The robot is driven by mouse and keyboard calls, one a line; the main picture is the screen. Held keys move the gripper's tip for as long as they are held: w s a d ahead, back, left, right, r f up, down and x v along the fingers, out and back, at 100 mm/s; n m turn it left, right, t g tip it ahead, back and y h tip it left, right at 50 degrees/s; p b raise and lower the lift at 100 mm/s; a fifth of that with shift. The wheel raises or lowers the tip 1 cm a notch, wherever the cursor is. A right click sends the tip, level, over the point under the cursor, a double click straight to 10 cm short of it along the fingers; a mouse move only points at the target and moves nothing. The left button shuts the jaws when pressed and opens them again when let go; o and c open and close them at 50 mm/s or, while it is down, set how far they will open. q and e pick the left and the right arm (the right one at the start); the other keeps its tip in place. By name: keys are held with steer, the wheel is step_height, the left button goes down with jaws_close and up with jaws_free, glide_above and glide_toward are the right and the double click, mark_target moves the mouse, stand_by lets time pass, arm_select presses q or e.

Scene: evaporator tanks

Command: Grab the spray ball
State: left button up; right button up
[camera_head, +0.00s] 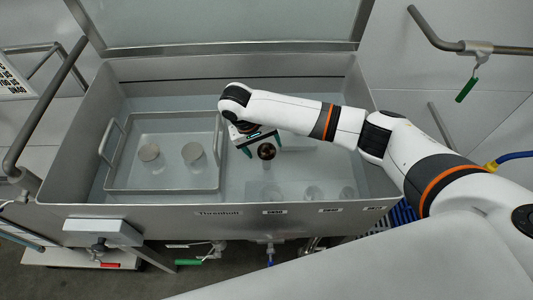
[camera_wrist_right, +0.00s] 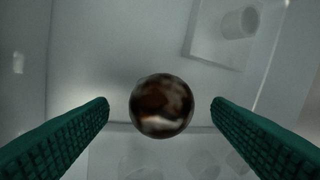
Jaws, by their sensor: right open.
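The spray ball (camera_head: 266,152) is a dark, shiny brown sphere inside the steel tank. In the right wrist view the spray ball (camera_wrist_right: 162,106) sits between the two green fingers and a little beyond their tips, with a gap on each side. My right gripper (camera_head: 262,146) reaches down into the tank, right over the ball. Its fingers are spread and hold nothing, as the right wrist view (camera_wrist_right: 160,103) shows. What supports the ball is hidden. My left gripper is not in view.
The steel tank (camera_head: 120,211) has raised walls and an open lid (camera_head: 220,22) behind. A tray (camera_head: 165,187) with two round pieces stands in its left part. Several faint round shapes lie near the front wall. Pipes flank the tank.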

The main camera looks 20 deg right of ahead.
steer(key=x, duration=0.3)
steer(key=shift+d+f, duration=0.15)
steer(key=shift+f, duration=0.15)
steer(key=c, duration=1.2)
steer(key=shift+o, duration=0.2)
steer(key=shift+r, duration=0.2)
